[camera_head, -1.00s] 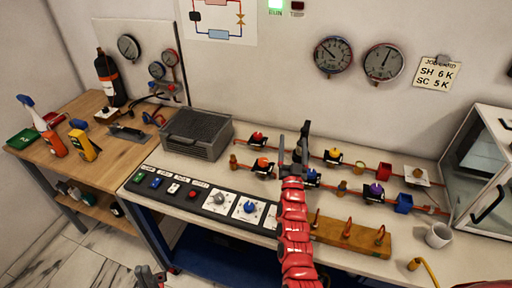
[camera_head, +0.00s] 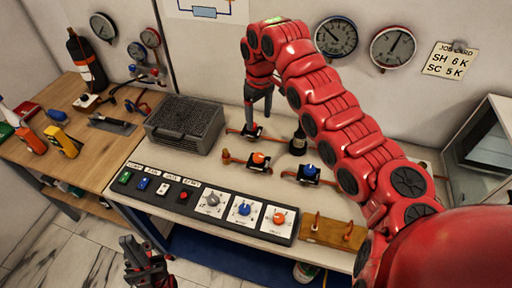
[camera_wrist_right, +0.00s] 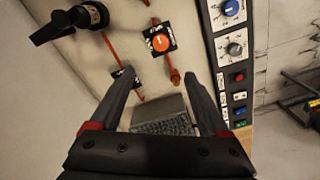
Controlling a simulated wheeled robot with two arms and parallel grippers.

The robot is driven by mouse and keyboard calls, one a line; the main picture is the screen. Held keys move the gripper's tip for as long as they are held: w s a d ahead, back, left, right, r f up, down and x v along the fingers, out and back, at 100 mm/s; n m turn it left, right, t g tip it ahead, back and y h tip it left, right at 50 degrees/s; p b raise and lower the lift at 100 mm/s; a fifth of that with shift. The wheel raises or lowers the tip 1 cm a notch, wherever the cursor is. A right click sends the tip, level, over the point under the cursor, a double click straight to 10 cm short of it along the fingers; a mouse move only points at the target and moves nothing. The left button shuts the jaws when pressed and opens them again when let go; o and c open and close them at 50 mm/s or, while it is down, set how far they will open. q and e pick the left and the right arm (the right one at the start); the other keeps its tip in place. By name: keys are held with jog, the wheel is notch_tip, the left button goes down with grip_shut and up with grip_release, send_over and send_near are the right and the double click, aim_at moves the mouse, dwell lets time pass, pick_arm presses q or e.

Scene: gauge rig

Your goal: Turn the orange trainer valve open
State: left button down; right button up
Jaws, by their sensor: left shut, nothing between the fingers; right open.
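The orange valve (camera_head: 259,158) has a round orange knob on a black plate on a copper line on the bench. It also shows in the right wrist view (camera_wrist_right: 160,43), above and between the fingers. Its handle setting is too small to tell. My right gripper (camera_head: 258,120) is open, fingers pointing down, just behind the orange valve and over another valve (camera_head: 252,136). That valve is mostly hidden by the fingers; its plate shows behind the left finger in the wrist view. Nothing is between the right fingers. My left gripper (camera_head: 138,254) is shut and empty, low in front of the bench.
A blue valve (camera_head: 309,170) stands right of the orange one, with a dark upright fitting (camera_head: 298,142) behind. A switch panel (camera_head: 200,203) with dials runs along the front. A grey ribbed box (camera_head: 186,124) stands left. My right arm hides the bench's right side.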

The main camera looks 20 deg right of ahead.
send_over(259, 156)
notch_tip(259, 156, down, 9)
jog(key=shift+s+a+r+p, duration=0.1)
jog(key=shift+a+p, duration=0.05)
jog(key=shift+p, duration=0.15)
notch_tip(259, 156, down, 8)
jog(key=p, duration=0.2)
jog(key=shift+r+p, duration=0.25)
jog(key=shift+p, duration=0.05)
jog(key=shift+f, duration=0.45)
jog(key=shift+c, duration=0.3)
grip_shut()
